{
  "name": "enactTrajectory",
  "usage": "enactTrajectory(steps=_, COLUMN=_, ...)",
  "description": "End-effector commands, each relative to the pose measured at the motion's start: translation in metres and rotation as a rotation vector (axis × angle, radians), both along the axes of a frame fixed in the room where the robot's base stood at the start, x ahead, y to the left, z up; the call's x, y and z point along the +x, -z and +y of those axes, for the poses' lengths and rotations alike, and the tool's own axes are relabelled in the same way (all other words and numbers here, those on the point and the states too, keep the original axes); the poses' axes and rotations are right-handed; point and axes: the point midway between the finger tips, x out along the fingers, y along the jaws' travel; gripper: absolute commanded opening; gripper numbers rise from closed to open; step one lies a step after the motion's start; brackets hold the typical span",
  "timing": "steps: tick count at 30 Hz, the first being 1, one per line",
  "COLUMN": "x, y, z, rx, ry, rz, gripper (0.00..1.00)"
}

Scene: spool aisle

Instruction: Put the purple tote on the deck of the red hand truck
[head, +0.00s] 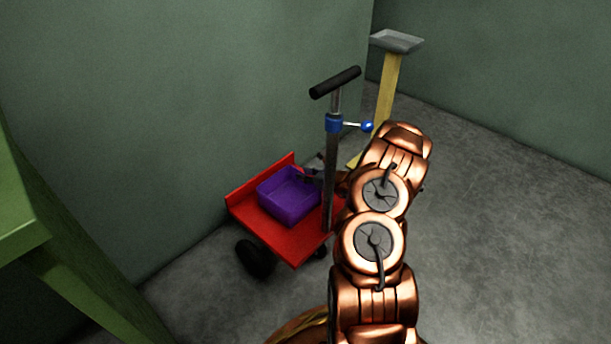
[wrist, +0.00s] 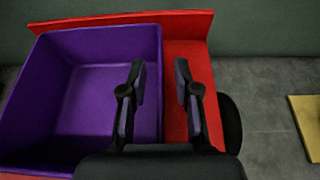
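The purple tote (head: 288,208) is an open-topped box and sits upright on the red deck (head: 290,243) of the hand truck. In the wrist view the tote (wrist: 95,95) fills the left half, with the red deck (wrist: 175,125) showing beside it. My gripper (wrist: 160,72) is open. Its two fingers are apart, one on each side of the tote's right wall in the picture, and I see no finger pressing on it. In the head view my gripper (head: 310,177) is small and dark at the tote's far right edge, partly hidden by the handle post.
The truck's post and black handle (head: 335,82) rise close to my arm, with a blue collar and knob. A yellow post with a grey tray (head: 398,41) stands behind. A green frame (head: 75,275) is at left. Grey floor (head: 510,230) is clear at right.

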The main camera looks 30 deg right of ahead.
Motion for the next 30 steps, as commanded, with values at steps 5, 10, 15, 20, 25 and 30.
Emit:
enactTrajectory(steps=5, x=-0.021, y=-0.013, z=-0.008, rx=-0.001, ry=0.005, rz=-0.001, gripper=0.31)
enactTrajectory(steps=10, x=-0.052, y=-0.026, z=-0.014, rx=0.002, ry=0.004, rz=0.001, gripper=0.31)
enactTrajectory(steps=15, x=-0.080, y=-0.037, z=-0.022, rx=0.000, ry=0.004, rz=0.000, gripper=0.31)
enactTrajectory(steps=20, x=-0.098, y=-0.044, z=-0.027, rx=0.000, ry=0.004, rz=0.000, gripper=0.31)
enactTrajectory(steps=25, x=-0.107, y=-0.046, z=-0.028, rx=0.001, ry=0.001, rz=-0.001, gripper=0.31)
enactTrajectory(steps=30, x=-0.108, y=-0.046, z=-0.028, rx=0.000, ry=0.000, rz=0.000, gripper=0.31)
